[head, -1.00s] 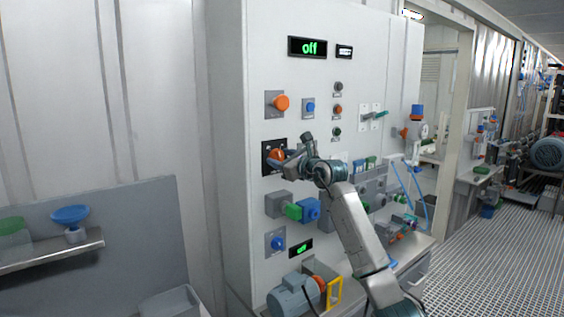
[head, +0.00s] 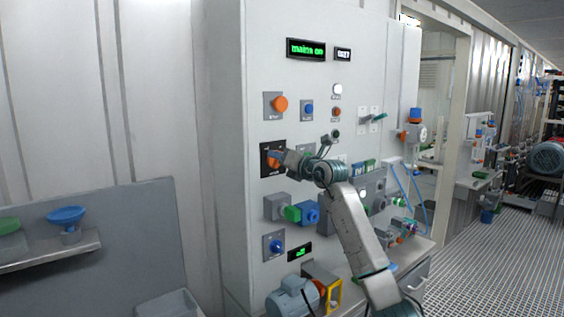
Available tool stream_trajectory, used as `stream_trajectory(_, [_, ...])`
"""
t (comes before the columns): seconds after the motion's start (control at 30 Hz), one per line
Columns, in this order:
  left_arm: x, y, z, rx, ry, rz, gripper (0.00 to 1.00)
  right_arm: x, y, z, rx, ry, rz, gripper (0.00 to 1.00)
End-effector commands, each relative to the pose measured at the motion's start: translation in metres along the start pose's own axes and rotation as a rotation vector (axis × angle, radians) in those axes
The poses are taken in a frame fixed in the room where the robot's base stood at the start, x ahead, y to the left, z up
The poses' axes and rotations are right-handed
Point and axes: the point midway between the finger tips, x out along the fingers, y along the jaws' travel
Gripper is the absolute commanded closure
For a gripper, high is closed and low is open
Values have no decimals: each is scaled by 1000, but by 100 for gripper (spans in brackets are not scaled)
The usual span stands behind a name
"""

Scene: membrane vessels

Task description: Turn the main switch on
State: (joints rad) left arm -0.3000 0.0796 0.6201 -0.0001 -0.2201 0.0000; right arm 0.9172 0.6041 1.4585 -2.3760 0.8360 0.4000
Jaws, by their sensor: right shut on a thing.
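The main switch (head: 272,154) is an orange knob on a black square plate, on the front of the pale control cabinet. My right gripper (head: 279,158) is at the knob and shut on it, and hides part of it. The knob's exact angle is hard to tell behind the fingers. The display (head: 306,49) at the top of the cabinet shows green text that reads like "mains on". A smaller display (head: 343,54) beside it is lit with white characters. My left gripper is not in view.
An orange mushroom button (head: 280,104) and a blue button (head: 309,109) sit above the switch. Green and blue connectors (head: 301,212) stick out below it. A white lamp (head: 337,90) is lit. A shelf with a blue funnel (head: 67,216) is at the left.

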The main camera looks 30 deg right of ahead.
Motion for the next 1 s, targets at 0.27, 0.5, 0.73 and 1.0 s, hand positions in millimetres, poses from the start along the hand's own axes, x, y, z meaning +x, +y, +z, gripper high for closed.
stream_trajectory(0.27, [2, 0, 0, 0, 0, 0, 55, 0, -1, -1, 119, 1, -1, 74])
stream_trajectory(0.5, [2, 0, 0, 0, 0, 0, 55, 0, -2, -1, 154, 1, -1, 74])
stream_trajectory(0.73, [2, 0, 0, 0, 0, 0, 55, 0, -1, 0, 157, 1, -1, 74])
stream_trajectory(1.0, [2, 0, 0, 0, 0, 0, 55, 0, -1, 0, 157, 1, -1, 30])
